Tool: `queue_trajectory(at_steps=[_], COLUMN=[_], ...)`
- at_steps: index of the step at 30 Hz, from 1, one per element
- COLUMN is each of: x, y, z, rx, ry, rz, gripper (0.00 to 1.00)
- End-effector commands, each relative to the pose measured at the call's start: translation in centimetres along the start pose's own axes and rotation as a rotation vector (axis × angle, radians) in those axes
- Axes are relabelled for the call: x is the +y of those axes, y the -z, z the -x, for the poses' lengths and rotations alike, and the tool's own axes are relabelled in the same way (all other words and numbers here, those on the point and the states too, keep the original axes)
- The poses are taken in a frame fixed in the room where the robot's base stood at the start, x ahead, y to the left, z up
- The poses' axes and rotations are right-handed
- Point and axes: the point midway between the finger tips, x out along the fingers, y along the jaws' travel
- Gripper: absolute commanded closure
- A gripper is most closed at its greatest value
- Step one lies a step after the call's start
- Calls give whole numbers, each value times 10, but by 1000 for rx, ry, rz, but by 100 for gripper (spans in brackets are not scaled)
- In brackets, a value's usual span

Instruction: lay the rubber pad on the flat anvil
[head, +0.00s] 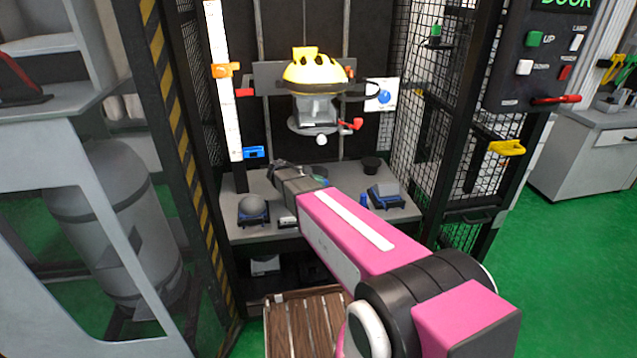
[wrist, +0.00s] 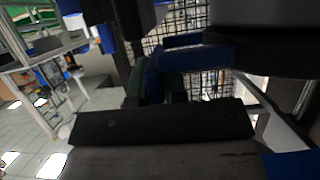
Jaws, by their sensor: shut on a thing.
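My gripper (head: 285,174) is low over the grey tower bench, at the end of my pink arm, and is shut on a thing. I take this for the rubber pad, but its outline cannot be made out against the dark gripper in the head view. The wrist view is crowded with dark and blue parts close to the lens, and I cannot tell the pad there. A low block (head: 287,221) on the bench, partly hidden under my gripper and arm, may be the flat anvil. A round-topped anvil (head: 253,208) stands left of it.
A yellow helmet (head: 316,72) hangs on the carriage above the bench. Another anvil (head: 386,196) stands at the right on a blue base. A black cup (head: 371,165) is at the back. Mesh side walls (head: 430,110) and a striped post (head: 180,135) flank the bench.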

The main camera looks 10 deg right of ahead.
Motion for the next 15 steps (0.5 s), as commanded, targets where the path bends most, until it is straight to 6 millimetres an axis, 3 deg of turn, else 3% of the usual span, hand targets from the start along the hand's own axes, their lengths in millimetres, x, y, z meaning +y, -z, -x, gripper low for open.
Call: queue_trajectory(at_steps=[13,14,15], x=[0,0,0], y=[-1,-1,-1], z=[0,0,0], rx=[1,1,1], ry=[0,0,0], rz=[-1,-1,-1], gripper=[100,81,68])
